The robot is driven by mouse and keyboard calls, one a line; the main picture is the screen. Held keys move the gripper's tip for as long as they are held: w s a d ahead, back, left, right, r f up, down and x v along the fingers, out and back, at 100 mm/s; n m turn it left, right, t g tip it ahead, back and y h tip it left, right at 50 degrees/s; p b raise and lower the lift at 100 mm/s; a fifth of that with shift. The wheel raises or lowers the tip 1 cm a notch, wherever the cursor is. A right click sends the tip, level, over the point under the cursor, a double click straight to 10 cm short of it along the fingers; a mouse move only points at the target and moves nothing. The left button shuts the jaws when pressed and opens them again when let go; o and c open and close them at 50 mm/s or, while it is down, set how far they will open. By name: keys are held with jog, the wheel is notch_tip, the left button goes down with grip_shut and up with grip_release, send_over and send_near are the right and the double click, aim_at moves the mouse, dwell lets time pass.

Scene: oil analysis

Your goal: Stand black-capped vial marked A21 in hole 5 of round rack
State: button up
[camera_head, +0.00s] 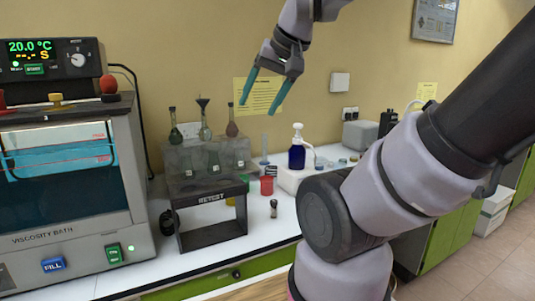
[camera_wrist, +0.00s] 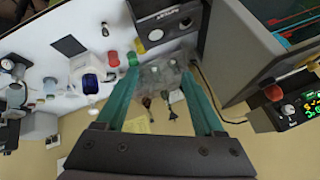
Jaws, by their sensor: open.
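A small dark-capped vial (camera_head: 273,209) stands upright on the white counter, right of the black RETEST stand; its marking is too small to read. It also shows in the wrist view (camera_wrist: 105,30). My gripper (camera_head: 258,108) is open and empty, raised high in front of the wall, well above the counter and apart from the vial. In the wrist view its two teal fingers (camera_wrist: 158,65) are spread with nothing held between them. I cannot make out a round rack with numbered holes in either view.
The black RETEST stand (camera_head: 211,228) and glass flasks (camera_head: 205,133) are below my gripper. A red cup (camera_head: 267,186) and a blue pump bottle (camera_head: 297,155) stand behind the vial. The viscosity bath (camera_head: 75,215) fills the left. Counter in front of the vial is clear.

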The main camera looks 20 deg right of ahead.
jog(key=w+d+f+n+g+h, duration=0.2)
jog(key=w+d+f+n+g, duration=0.15)
jog(key=w+f, duration=0.4)
jog(key=n+g, duration=0.3)
jog(key=n, duration=0.8)
send_over(274, 201)
notch_tip(274, 201, down, 18)
jog(key=shift+n+g, duration=0.35)
jog(key=shift+n, duration=0.2)
jog(key=f, duration=0.8)
jog(key=shift+w+d+f, duration=0.1)
jog(key=shift+w+d, duration=0.1)
jog(key=shift+w, duration=0.1)
jog(key=shift+s+a+f, duration=0.1)
jog(key=shift+f, duration=1.35)
jog(key=shift+s+a+f, duration=0.1)
jog(key=shift+f, duration=1.35)
grip_shut()
